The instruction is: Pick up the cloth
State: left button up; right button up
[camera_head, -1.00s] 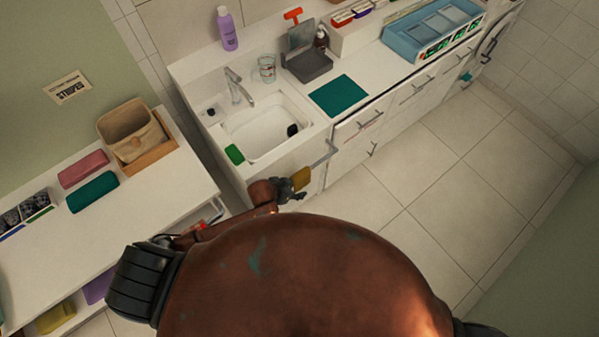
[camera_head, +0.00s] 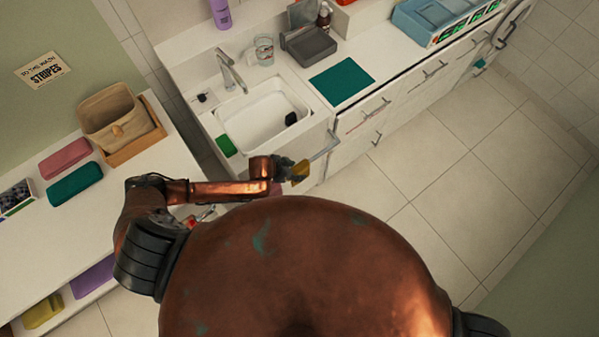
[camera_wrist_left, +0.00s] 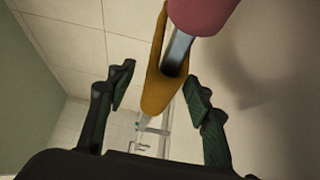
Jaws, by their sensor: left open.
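A yellow-orange cloth (camera_head: 300,171) hangs over a metal rail (camera_head: 323,147) at the front of the sink cabinet. In the left wrist view the cloth (camera_wrist_left: 163,88) drapes over the bar, and a pink cloth-like thing (camera_wrist_left: 200,12) shows at the top, nearer along the bar. My left gripper (camera_head: 288,169) is at the cloth's left side in the head view. In the left wrist view my left gripper (camera_wrist_left: 160,92) is open, with the yellow cloth in the gap between its fingers. I cannot tell whether they touch it. My right gripper is out of view.
The white sink (camera_head: 262,118) stands just behind the rail, with a green item (camera_head: 226,146) on its edge. A shelf unit at left holds a basket (camera_head: 112,115) and folded pink (camera_head: 65,158) and teal (camera_head: 75,184) cloths. The tiled floor (camera_head: 440,190) at right is clear.

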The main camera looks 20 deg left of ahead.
pick_arm(q)
jog(key=shift+b+x, duration=0.3)
jog(key=shift+x, duration=3.55)
jog(key=shift+w+r, duration=0.1)
jog(key=shift+w, duration=0.1)
jog(key=shift+c, duration=0.4)
jog(key=c, duration=1.2)
jog(key=shift+r, duration=0.1)
